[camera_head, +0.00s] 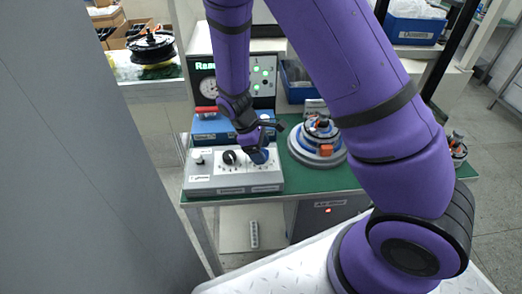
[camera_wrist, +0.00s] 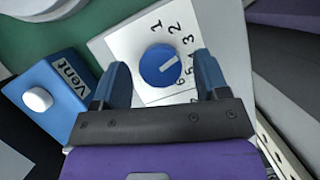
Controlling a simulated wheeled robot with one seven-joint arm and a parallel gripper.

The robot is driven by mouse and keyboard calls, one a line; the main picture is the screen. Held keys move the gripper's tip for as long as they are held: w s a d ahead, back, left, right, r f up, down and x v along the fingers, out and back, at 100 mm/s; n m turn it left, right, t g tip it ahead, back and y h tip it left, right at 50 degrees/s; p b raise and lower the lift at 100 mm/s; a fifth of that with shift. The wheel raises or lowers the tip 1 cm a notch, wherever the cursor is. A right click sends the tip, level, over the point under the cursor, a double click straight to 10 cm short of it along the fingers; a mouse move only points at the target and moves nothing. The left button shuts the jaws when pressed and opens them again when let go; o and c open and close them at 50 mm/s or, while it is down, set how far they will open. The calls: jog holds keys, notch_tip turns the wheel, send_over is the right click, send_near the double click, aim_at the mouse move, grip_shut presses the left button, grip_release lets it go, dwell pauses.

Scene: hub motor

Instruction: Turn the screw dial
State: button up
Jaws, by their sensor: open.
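The screw dial is a round blue knob (camera_wrist: 158,67) with a white pointer line, on a white plate with printed numbers around it. In the wrist view the line points up and right. My gripper (camera_wrist: 163,82) is open, with one blue finger on each side of the dial and visible gaps between. I cannot tell how far the fingertips are above the plate. In the head view my gripper (camera_head: 258,151) points down at the right end of the grey control box (camera_head: 232,183), and largely hides the dial.
A blue box (camera_wrist: 52,93) labelled "Vent" with a white button is left of the fingers. In the head view a black knob (camera_head: 229,157) is left of my gripper. A round motor part (camera_head: 318,148) stands close on the right. A gauge panel (camera_head: 262,76) is behind.

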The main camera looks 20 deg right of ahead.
jog(key=shift+d+f, duration=0.1)
jog(key=shift+f, duration=0.15)
jog(key=c, duration=0.9)
